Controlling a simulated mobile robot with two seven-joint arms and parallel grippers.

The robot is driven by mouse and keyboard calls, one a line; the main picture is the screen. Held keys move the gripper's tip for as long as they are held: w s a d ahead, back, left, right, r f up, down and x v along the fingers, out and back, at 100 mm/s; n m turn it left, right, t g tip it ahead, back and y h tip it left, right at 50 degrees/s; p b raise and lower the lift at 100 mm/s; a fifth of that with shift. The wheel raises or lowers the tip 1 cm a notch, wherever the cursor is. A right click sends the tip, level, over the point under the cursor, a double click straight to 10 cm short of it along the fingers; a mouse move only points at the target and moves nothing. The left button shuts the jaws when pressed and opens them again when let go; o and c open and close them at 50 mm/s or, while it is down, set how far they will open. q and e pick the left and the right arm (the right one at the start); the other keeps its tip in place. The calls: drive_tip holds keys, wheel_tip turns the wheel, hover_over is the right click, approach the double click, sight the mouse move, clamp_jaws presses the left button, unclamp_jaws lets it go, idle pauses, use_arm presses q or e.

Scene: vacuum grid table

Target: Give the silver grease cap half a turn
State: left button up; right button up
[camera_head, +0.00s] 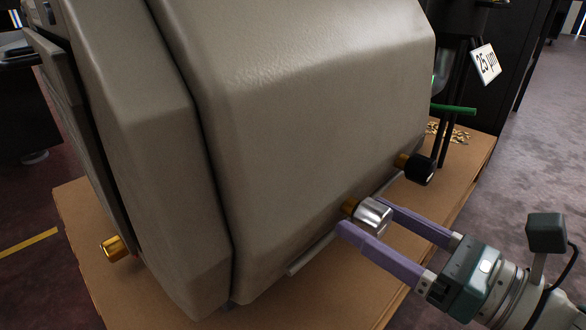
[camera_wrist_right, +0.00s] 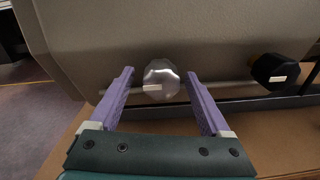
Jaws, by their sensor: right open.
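The silver grease cap (camera_head: 372,215) sits on a brass fitting (camera_head: 350,206) at the lower side of the large beige machine housing (camera_head: 310,110). In the right wrist view the cap (camera_wrist_right: 161,81) shows end-on as a faceted silver knob with a small pale mark. My right gripper (camera_head: 362,213) is open, with its purple fingers on either side of the cap. In the wrist view the fingertips (camera_wrist_right: 159,75) flank the cap with a gap visible on both sides. My left gripper is not in view.
A black cap (camera_head: 419,168) on a brass fitting is to the right of the silver one. A brass fitting (camera_head: 114,248) sticks out at the left. A rail (camera_head: 312,254) runs along the housing's base above the brown tabletop (camera_head: 345,290). A green rod (camera_head: 453,108) and a "25 µm" sign (camera_head: 486,64) are at the back right.

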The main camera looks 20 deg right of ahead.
drive_tip(key=shift+c, duration=0.3)
drive_tip(key=c, duration=0.3)
clamp_jaws()
drive_tip(key=shift+m, duration=0.4)
